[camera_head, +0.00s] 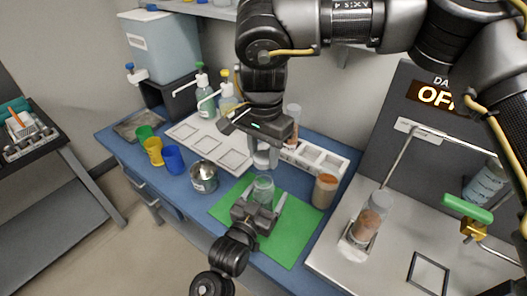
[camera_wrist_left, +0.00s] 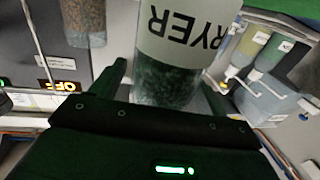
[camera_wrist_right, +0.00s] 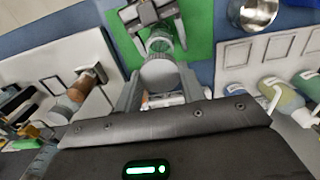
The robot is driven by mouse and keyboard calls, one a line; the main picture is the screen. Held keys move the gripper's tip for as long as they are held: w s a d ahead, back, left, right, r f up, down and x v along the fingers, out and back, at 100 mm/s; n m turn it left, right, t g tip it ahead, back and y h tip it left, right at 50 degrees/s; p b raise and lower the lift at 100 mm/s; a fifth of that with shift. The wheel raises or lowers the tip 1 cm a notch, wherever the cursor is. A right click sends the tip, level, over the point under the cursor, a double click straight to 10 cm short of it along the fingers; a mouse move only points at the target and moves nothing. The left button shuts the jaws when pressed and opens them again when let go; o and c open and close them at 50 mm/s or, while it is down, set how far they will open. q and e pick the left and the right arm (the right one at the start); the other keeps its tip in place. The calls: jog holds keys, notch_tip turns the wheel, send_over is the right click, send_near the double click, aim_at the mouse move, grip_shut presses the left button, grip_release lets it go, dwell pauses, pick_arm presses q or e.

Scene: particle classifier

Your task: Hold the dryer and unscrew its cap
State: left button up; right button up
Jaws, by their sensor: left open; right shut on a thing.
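The dryer (camera_head: 263,188) is a clear jar standing upright on the green mat. Its label and dark grainy contents show in the left wrist view (camera_wrist_left: 178,75), reaching between the fingertips. My left gripper (camera_head: 265,207) is open, with its fingers on either side of the jar; contact is unclear. My right gripper (camera_head: 264,146) points down above the jar and is shut on the white cap (camera_head: 262,159). The cap also shows between the fingers in the right wrist view (camera_wrist_right: 158,75). The cap appears apart from the jar, just above its round mouth (camera_wrist_right: 159,43).
A brown-filled jar (camera_head: 325,191) stands right of the mat (camera_head: 286,240), and a metal pot (camera_head: 204,177) left of it. Several coloured cups, including a blue one (camera_head: 174,158), stand farther left. Pump bottles (camera_head: 205,98) and white trays (camera_head: 222,148) line the back.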

notch_tip(320, 180, down, 2)
jog(key=shift+f+b, duration=0.1)
jog(key=shift+b, duration=0.95)
pick_arm(q)
jog(key=v, duration=1.2)
